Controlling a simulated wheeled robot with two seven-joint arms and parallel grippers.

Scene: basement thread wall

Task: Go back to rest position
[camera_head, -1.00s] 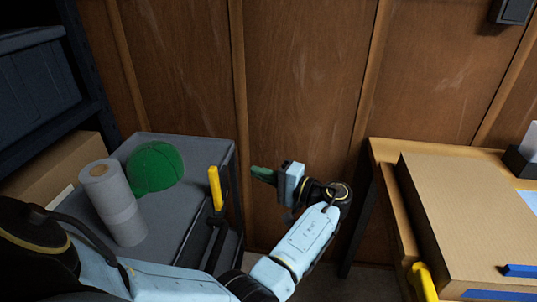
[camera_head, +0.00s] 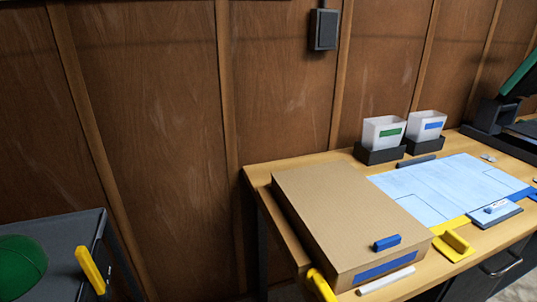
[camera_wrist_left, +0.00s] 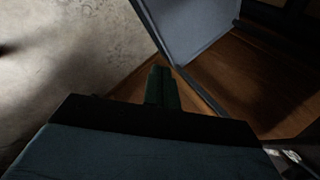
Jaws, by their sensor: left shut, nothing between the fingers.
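My left gripper (camera_wrist_left: 160,75) shows in the left wrist view. Its dark green fingers are together, with nothing between them. They point out over the floor (camera_wrist_left: 70,50), close to a grey panel (camera_wrist_left: 195,30) and brown wood on the right. Neither of my grippers shows in the head view now. My right gripper is in no view.
A workbench (camera_head: 262,178) carries a large cardboard box (camera_head: 330,205) with a blue block (camera_head: 386,243) on it, and two white bins (camera_head: 383,133). A grey cart (camera_head: 50,222) with a green cap (camera_head: 20,265) and yellow handle (camera_head: 90,270) stands left, with a gap between.

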